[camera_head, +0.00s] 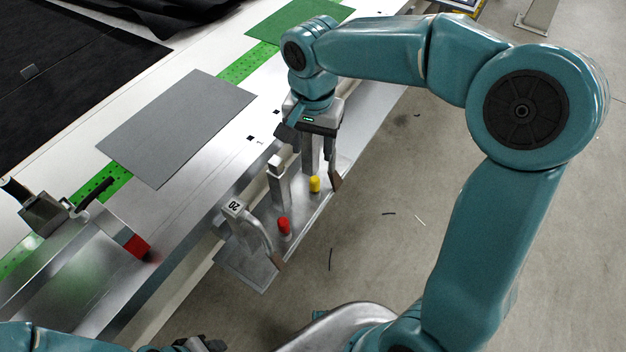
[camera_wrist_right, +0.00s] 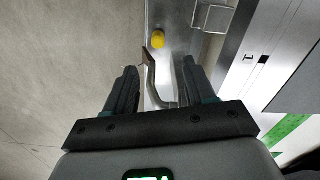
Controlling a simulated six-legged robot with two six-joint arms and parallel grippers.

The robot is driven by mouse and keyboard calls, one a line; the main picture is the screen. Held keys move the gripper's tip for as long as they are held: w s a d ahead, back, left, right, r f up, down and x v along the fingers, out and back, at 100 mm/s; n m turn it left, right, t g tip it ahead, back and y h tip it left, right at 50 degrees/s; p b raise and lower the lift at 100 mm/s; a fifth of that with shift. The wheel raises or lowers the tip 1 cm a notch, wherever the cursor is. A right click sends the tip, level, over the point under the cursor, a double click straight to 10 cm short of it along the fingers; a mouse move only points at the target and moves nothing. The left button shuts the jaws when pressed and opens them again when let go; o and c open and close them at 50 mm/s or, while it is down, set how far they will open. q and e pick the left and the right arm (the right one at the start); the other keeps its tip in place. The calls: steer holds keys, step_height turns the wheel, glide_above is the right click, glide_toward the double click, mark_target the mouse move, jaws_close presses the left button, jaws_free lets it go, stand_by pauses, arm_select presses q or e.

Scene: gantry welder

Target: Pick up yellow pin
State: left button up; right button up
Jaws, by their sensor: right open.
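The yellow pin (camera_head: 315,184) stands upright on a metal shelf (camera_head: 316,217) fixed along the side of the workbench. In the right wrist view the yellow pin (camera_wrist_right: 158,39) shows ahead of the fingers, near the top. My right gripper (camera_head: 316,158) is open and empty, pointing down over the shelf's far end. In its wrist view my right gripper (camera_wrist_right: 160,74) has its two dark fingers apart, with the pin beyond their tips and not between them. A dark part of what looks like my left gripper (camera_head: 205,344) shows at the bottom edge, mostly cut off.
A red pin (camera_head: 284,226) stands on the same shelf, nearer. Metal posts (camera_head: 278,188) and a curved bracket marked 20 (camera_head: 236,208) rise close to the pins. Open floor lies right.

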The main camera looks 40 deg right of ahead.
mark_target(315, 179)
step_height(315, 179, down, 7)
steer(key=shift+s+a+f, duration=0.1)
steer(key=shift+s+f, duration=0.1)
steer(key=shift+f, duration=0.45)
steer(key=f, duration=0.4)
steer(key=shift+d+f, duration=0.2)
steer(key=shift+f, duration=0.2)
jaws_close()
